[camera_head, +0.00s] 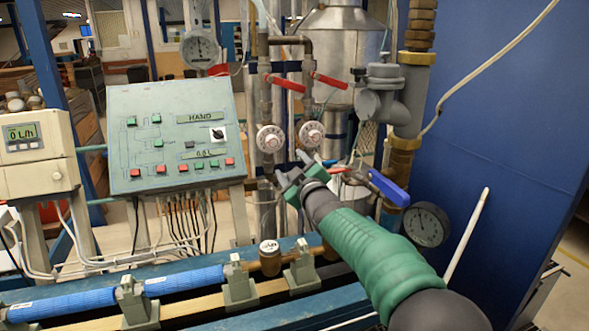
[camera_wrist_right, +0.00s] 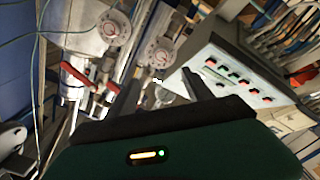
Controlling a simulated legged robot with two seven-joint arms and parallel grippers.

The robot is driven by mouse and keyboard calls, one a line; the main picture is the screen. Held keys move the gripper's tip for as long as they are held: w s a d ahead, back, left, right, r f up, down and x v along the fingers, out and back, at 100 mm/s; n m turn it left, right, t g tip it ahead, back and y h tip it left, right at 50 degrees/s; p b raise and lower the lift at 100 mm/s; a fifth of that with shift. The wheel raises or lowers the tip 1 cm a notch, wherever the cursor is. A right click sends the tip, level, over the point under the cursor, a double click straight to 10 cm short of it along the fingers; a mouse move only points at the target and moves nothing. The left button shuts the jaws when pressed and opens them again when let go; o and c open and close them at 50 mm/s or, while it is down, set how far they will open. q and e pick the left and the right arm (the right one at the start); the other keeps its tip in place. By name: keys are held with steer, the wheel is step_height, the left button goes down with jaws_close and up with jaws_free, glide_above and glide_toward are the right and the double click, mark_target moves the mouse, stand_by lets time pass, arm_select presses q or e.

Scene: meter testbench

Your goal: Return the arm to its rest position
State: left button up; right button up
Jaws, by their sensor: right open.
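My right arm, in a green sleeve, reaches in from the lower right of the head view. Its dark gripper (camera_head: 290,168) is open and empty, in front of the pipework and just right of the control panel (camera_head: 180,135). In the right wrist view the gripper (camera_wrist_right: 148,88) shows its two dark fingers apart, with nothing between them. Two white round dials sit on the pipes beyond it, the left dial (camera_head: 270,138) and the right dial (camera_head: 311,134). My left gripper is not in view.
Red-handled valves (camera_head: 330,81) stand above the dials. A blue valve lever (camera_head: 389,187) and a black gauge (camera_head: 426,225) are close beside my right arm. Blue pipes (camera_head: 185,281) run along the bench front. A blue wall (camera_head: 500,130) closes the right side.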

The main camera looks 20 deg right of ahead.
steer(key=s+f+m+g+h+p, duration=0.15)
steer(key=s+f+m+g, duration=0.6)
steer(key=s+f, duration=1.35)
arm_select(q)
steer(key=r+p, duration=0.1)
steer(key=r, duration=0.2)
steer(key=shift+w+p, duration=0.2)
steer(key=shift+p, duration=0.2)
arm_select(e)
steer(key=s+f+g, duration=0.4)
steer(key=s+f, duration=0.1)
steer(key=s, duration=0.5)
steer(key=s+a+f+m+g, duration=0.1)
steer(key=s+f+g, duration=0.3)
steer(key=s, duration=0.6)
step_height(320, 180, down, 2)
steer(key=shift+s+a+f, duration=0.1)
steer(key=shift+s+a, duration=0.05)
steer(key=shift+s, duration=0.1)
